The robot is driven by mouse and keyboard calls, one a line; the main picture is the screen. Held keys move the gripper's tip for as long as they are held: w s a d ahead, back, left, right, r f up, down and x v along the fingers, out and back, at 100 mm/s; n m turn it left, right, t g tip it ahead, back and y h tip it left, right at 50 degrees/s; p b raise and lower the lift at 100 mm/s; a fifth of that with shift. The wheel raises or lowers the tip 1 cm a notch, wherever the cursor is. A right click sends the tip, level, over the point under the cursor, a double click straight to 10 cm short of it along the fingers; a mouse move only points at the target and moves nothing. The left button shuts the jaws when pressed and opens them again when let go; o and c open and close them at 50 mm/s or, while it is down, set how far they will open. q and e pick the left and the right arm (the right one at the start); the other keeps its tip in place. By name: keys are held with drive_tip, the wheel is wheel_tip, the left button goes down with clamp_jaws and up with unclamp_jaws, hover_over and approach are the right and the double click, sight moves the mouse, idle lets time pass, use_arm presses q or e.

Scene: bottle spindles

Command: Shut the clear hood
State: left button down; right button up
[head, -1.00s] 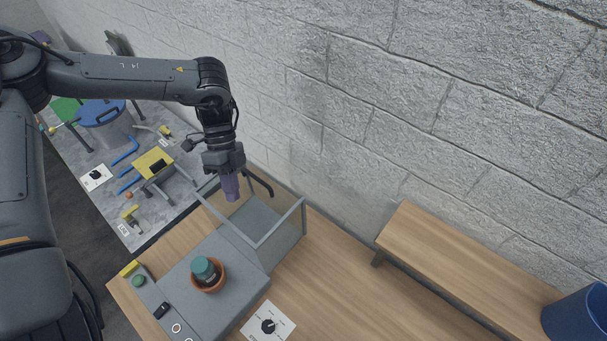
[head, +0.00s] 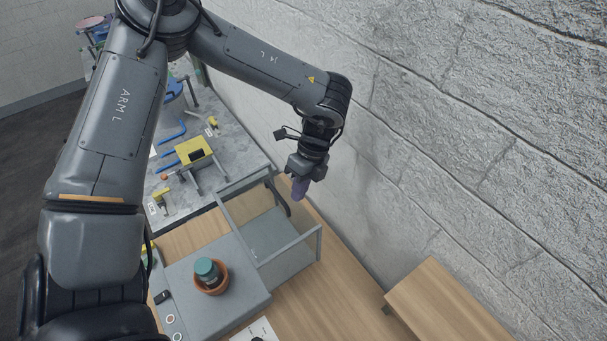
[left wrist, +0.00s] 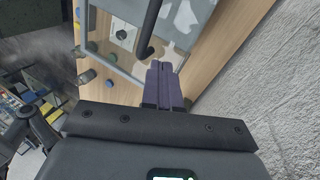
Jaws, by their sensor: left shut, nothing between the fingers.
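The clear hood (head: 291,246) has see-through panels in a grey frame and stands tipped back, open, behind the grey machine base (head: 235,305). Its dark bar handle (head: 279,196) is at the far side. It also shows in the left wrist view (left wrist: 150,32). My left gripper (head: 299,190) has purple fingers, shut and empty. It is close to the handle, on its wall side in the head view. In the left wrist view the fingertips (left wrist: 162,66) are near the handle's end; I cannot tell whether they touch. My right gripper is not in view.
A terracotta pot (head: 212,283) with a teal-lidded jar (head: 207,270) stands on the base. The stone wall (head: 430,150) is close on the right. A wooden bench (head: 450,300) is at lower right. A grey table (head: 235,150) with a yellow-topped device (head: 194,150) is beyond.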

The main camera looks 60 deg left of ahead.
sight(292, 212)
use_arm(q)
drive_tip(key=shift+p+x, duration=0.3)
drive_tip(key=shift+x, duration=1.4)
